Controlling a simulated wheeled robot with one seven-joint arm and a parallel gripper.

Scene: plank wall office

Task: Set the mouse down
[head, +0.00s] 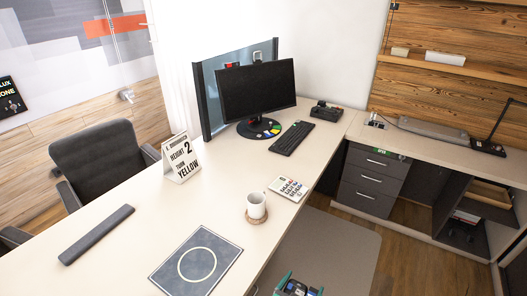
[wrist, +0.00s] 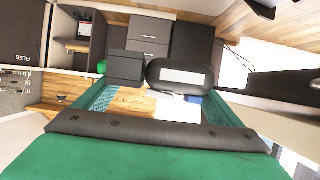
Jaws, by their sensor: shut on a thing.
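My gripper (head: 297,288) shows only in part at the bottom edge of the head view, in front of the desk's near edge. In the wrist view its teal fingers (wrist: 165,88) reach forward and are shut on a dark, rounded thing with a pale patch, which I take to be the mouse (wrist: 180,61). It is held in the air, with cabinets and floor behind it. A grey-blue mat (head: 166,273) with a white circle outline lies bare on the near part of the desk (head: 125,258).
A white mug (head: 256,204) stands on a round coaster right of the mat. Behind are a printed card (head: 288,189), a tent sign (head: 181,158), a keyboard (head: 292,138) and a monitor (head: 257,91). A dark bar (head: 96,235) lies left; bare desk lies around the mat.

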